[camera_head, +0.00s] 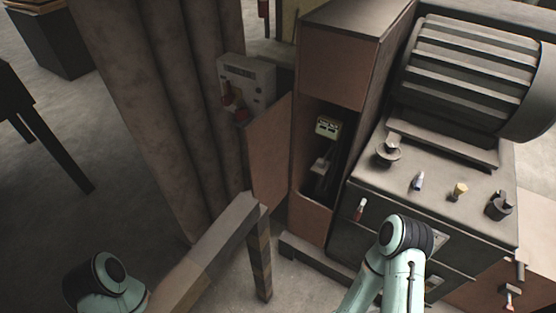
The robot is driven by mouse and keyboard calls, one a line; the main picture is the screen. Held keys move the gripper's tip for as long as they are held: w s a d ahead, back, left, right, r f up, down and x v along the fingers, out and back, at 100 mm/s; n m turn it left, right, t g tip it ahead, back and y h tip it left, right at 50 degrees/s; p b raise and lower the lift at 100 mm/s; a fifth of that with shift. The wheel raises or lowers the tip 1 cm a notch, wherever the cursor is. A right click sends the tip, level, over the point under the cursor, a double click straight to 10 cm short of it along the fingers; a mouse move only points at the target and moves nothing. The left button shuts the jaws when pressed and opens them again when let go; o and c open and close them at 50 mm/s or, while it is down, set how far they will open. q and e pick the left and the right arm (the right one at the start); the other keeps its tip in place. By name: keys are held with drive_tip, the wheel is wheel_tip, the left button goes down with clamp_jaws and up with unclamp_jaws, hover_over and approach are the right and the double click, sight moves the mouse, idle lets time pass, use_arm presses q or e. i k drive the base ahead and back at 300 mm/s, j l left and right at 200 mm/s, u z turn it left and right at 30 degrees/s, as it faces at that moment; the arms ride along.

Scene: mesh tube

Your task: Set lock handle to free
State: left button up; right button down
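No label that names the lock handle can be read. Inside the open brown cabinet (299,152) a small lever-like part (320,166) stands below a yellowish plate (327,127); its position is too small and dark to tell. A grey box (250,79) left of the cabinet carries a red part (228,98). A red-tipped lever (360,209) sits on the front of the dark machine. My left and right arms show only as pale green links with dark joints at the lower left and lower right. Neither gripper shows.
A large ribbed motor housing stands on the machine (345,247), with several knobs on its top. A beam-like frame (205,252) with a leg stands before the cabinet. A thick column (160,95) rises at left. Open floor (50,225) lies at the left.

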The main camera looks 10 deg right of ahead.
sight(359, 211)
drive_tip(key=j+z, duration=0.15)
drive_tip(key=z, duration=0.25)
drive_tip(key=i+j+z, duration=0.1)
drive_tip(key=z, duration=0.35)
drive_tip(key=j+z, duration=0.65)
drive_tip(key=j, duration=0.25)
drive_tip(key=k+j+z, duration=0.15)
drive_tip(key=j+z, duration=0.15)
drive_tip(key=j, duration=0.15)
drive_tip(key=k+j, duration=0.1)
drive_tip(key=j, duration=0.35)
drive_tip(key=k+j, duration=0.15)
drive_tip(key=j, duration=0.35)
